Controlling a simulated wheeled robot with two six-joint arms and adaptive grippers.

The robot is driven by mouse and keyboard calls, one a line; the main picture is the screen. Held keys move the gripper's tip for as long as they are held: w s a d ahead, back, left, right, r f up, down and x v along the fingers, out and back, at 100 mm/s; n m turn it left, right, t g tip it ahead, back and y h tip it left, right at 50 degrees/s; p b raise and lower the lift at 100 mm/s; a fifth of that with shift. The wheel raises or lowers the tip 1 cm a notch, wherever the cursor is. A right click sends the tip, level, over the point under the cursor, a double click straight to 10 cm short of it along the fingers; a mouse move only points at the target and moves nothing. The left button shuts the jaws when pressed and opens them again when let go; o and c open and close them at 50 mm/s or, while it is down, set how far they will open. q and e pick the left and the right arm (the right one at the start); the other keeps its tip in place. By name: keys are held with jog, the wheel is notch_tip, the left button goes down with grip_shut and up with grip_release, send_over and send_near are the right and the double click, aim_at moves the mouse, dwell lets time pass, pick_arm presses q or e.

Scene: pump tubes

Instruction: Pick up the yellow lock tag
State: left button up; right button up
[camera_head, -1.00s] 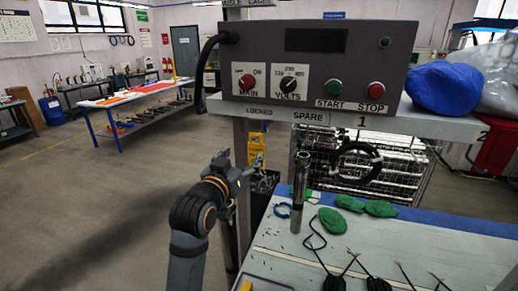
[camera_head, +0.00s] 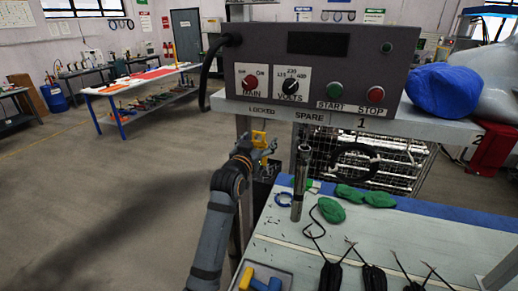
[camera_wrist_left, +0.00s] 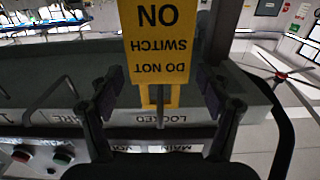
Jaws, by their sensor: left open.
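The yellow lock tag (camera_head: 259,138) hangs below the LOCKED label on the shelf edge. In the left wrist view the tag (camera_wrist_left: 160,45) is upside down and reads DO NOT SWITCH ON. My left gripper (camera_head: 267,149) is at the tag in the head view. In the left wrist view my left gripper (camera_wrist_left: 160,92) is open, with one finger to each side of the tag's lower part in the picture. A gap shows between each finger and the tag. My right gripper is not in view.
A grey control box (camera_head: 318,65) with switches and buttons stands on the shelf above the tag. A metal tube (camera_head: 299,182) stands upright on the bench (camera_head: 400,235) to the gripper's right. Green pouches (camera_head: 365,196) and black cables lie on the bench.

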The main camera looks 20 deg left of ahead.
pick_arm(q)
jog(key=shift+s, duration=0.15)
jog(key=c, duration=1.3)
jog(key=shift+o, duration=0.2)
jog(key=shift+r, duration=0.1)
jog(key=shift+r+b, duration=0.2)
jog(key=shift+b, duration=0.15)
jog(key=shift+r+b, duration=0.4)
jog(key=s+p, duration=0.7)
jog(key=s, duration=1.1)
jog(key=shift+a+r, duration=0.15)
jog(key=shift+a, duration=0.15)
